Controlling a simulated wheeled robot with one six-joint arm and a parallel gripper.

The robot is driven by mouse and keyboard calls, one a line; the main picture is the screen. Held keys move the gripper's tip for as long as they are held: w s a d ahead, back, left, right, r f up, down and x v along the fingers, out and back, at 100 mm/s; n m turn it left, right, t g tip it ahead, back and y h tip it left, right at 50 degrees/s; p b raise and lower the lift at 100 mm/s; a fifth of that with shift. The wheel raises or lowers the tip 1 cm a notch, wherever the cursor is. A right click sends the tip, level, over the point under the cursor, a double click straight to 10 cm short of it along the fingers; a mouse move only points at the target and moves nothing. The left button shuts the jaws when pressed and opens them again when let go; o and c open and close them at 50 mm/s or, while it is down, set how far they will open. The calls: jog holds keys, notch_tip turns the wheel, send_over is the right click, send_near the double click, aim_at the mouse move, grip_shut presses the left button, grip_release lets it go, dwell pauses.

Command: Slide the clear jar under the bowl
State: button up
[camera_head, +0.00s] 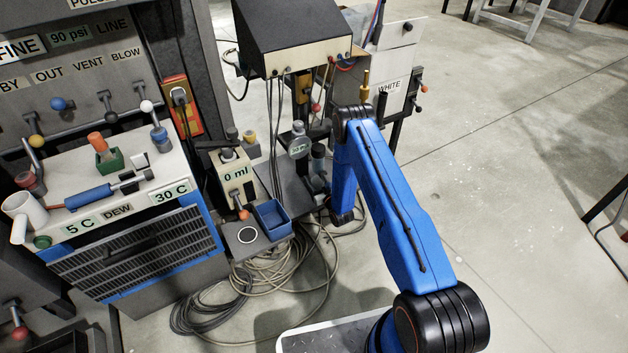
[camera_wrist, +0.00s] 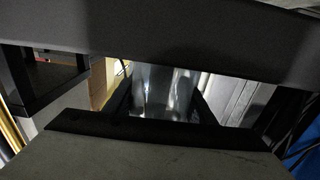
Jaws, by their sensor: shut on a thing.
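The clear jar (camera_wrist: 165,90) shows in the wrist view as a shiny see-through body between the two dark fingers of my gripper (camera_wrist: 162,103). The fingers are shut on its sides. A wide dark grey slab crosses the wrist view and hides the jar's upper part and the fingertips. In the head view my blue arm bends down beside the bench stand, and I cannot make out the jar or the fingers there. I cannot pick out the bowl for sure in either view.
A dark box housing (camera_head: 295,38) with hanging cables stands above the work spot. A 0 ml dispenser (camera_head: 236,175) and a blue tray (camera_head: 272,219) are left of my arm. Coiled hoses (camera_head: 240,290) lie on the floor. Open floor (camera_head: 520,150) is at right.

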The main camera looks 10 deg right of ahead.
jog(key=o, duration=1.2)
jog(key=shift+c, duration=0.2)
jog(key=shift+s, duration=0.1)
jog(key=v, duration=1.7)
jog(key=shift+s+r, duration=0.1)
jog(key=shift+s, duration=0.05)
